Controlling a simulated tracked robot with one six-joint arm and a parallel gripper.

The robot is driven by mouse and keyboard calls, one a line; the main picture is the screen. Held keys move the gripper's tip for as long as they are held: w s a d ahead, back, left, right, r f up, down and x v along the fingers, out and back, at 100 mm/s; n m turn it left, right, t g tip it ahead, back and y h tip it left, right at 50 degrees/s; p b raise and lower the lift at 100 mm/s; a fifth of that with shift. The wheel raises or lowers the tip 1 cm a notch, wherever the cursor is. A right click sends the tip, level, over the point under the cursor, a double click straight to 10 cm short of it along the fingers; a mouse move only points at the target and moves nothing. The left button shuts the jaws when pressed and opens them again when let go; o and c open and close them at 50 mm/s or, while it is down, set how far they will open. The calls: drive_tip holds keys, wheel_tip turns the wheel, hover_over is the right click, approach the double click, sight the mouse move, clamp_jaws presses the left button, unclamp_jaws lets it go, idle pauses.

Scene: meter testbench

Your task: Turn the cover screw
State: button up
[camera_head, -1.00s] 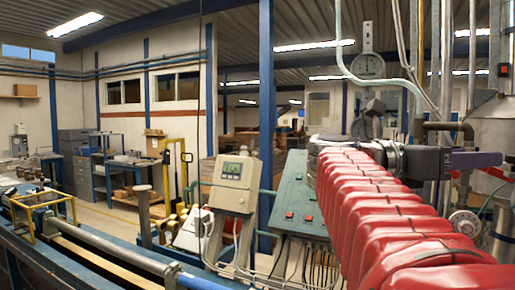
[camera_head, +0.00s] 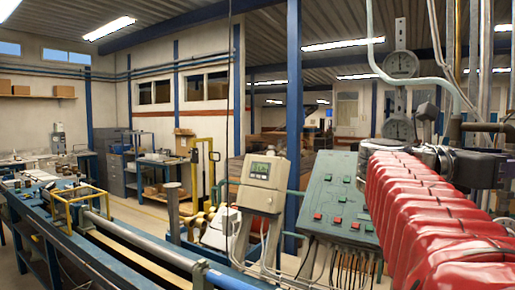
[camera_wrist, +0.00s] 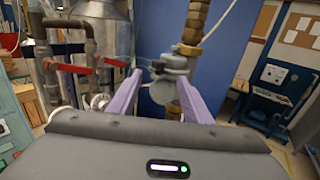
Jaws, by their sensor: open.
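I cannot make out the cover screw in either view. In the wrist view, the two purple fingers of my gripper (camera_wrist: 159,78) are spread apart with nothing held between them. Beyond the gap, a grey round fitting (camera_wrist: 163,92) sits below a vertical brass pipe; the right finger overlaps part of the pipe. I cannot tell how far off the fitting is. In the head view, my red-sleeved arm reaches up the right side, and its fingertips are not visible. A beige meter box with a small display (camera_head: 261,170) stands left of the arm.
A green sloped panel with red and green buttons (camera_head: 340,205) stands beside my arm. A dial gauge (camera_head: 401,62) hangs above it. Red-handled valves (camera_wrist: 72,68) and a metal tank (camera_wrist: 105,25) are at left in the wrist view. A blue bench (camera_wrist: 270,95) stands at right.

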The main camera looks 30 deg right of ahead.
drive_tip(key=x, duration=1.1)
drive_tip(key=c, duration=1.1)
drive_tip(key=shift+o, duration=0.2)
